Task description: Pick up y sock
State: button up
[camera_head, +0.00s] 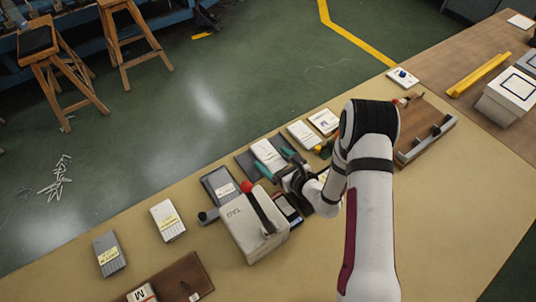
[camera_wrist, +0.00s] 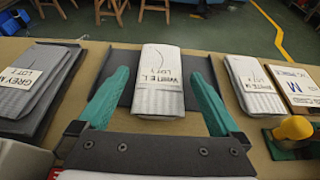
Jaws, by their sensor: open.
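My gripper (camera_wrist: 160,90) is open, with its green fingers on either side of a folded white sock (camera_wrist: 160,62).
A grey sock stack (camera_wrist: 30,80) lies left and another white sock (camera_wrist: 255,85) right. White and grey packs with yellow labels (camera_head: 167,220) (camera_head: 108,254) lie further left. A bulky "TAG" box (camera_head: 250,228) stands close to my gripper. A wooden board (camera_head: 425,130) lies right.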

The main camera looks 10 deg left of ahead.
jog(key=shift+w+a+f, duration=0.2)
jog(key=shift+w+a, duration=0.1)
jog(key=c, duration=1.3)
